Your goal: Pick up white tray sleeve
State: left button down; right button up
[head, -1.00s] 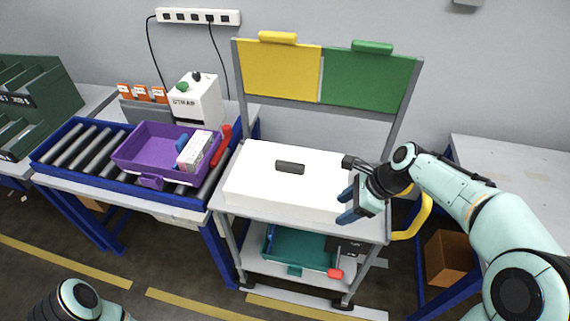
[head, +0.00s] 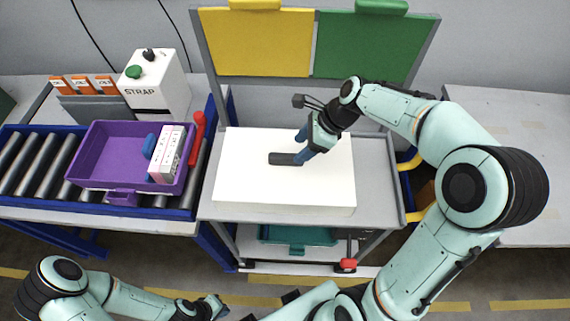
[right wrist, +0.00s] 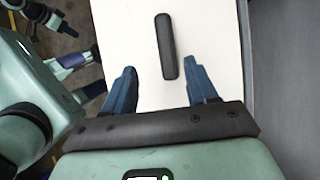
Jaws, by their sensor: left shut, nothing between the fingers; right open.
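The white tray sleeve (head: 240,181) is a flat white box with a dark bar handle (head: 282,159) on top. It lies on the cart's top shelf. My right gripper (head: 299,148) is over the sleeve, at the handle's right end. In the right wrist view the gripper (right wrist: 160,68) is open, and the near end of the handle (right wrist: 166,45) shows between its blue fingers, with gaps on both sides. Whether the fingertips are level with the handle or above it I cannot tell. My left gripper (head: 215,306) is shut and empty, low in front of the cart.
A purple tray (head: 100,162) holding a white carton (head: 165,155) stands on the roller conveyor (head: 40,165) at left. Yellow (head: 258,45) and green (head: 365,48) panels rise behind the cart. A teal tray (head: 300,237) sits on the lower shelf. A bare table (head: 510,130) is at right.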

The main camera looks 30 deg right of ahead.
aim_at(288, 155)
jog(key=x, duration=0.5)
jog(key=w+x, duration=0.1)
jog(key=x, duration=0.2)
jog(key=shift+d, duration=0.2)
jog(key=shift+f, duration=0.1)
grip_shut()
